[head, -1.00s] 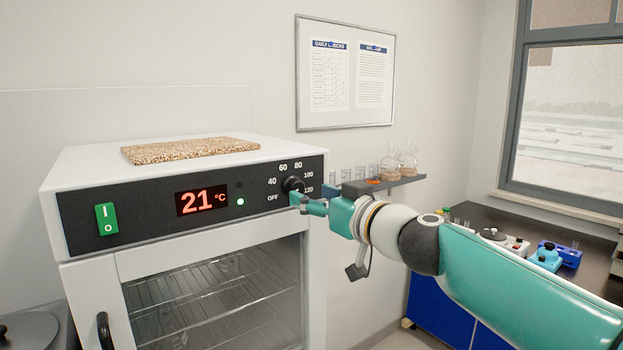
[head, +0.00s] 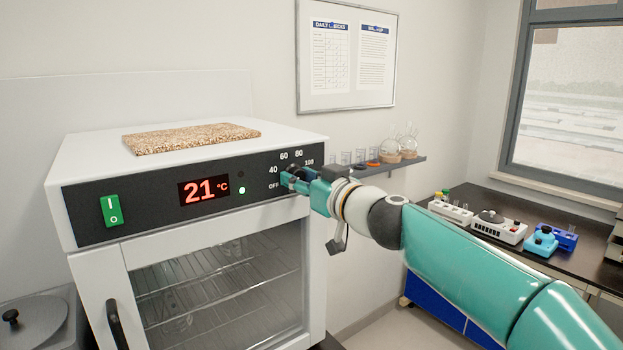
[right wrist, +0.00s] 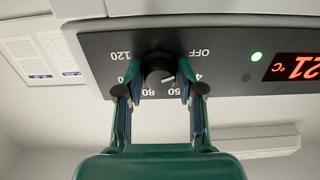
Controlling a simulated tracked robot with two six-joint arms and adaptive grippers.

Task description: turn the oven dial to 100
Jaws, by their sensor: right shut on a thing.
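The oven (head: 200,245) is a white cabinet with a black control panel. Its round black dial (head: 296,168) is at the panel's right end, mostly hidden by my right gripper (head: 287,180). In the upside-down right wrist view, my right gripper (right wrist: 159,88) is shut on the dial (right wrist: 157,72), one finger on each side. The dial's white mark points to the picture's right, roughly toward 40. The 100 label (head: 309,162) shows right of the dial in the head view. The red display (head: 203,190) reads 21 °C. My left gripper is out of view.
A green switch (head: 110,211) and a lit green lamp (head: 242,190) are on the panel. A cork-like mat (head: 190,138) lies on the oven. A wall shelf (head: 390,167) with glassware is right of the oven, behind my right arm. A dark bench (head: 500,215) stands farther right.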

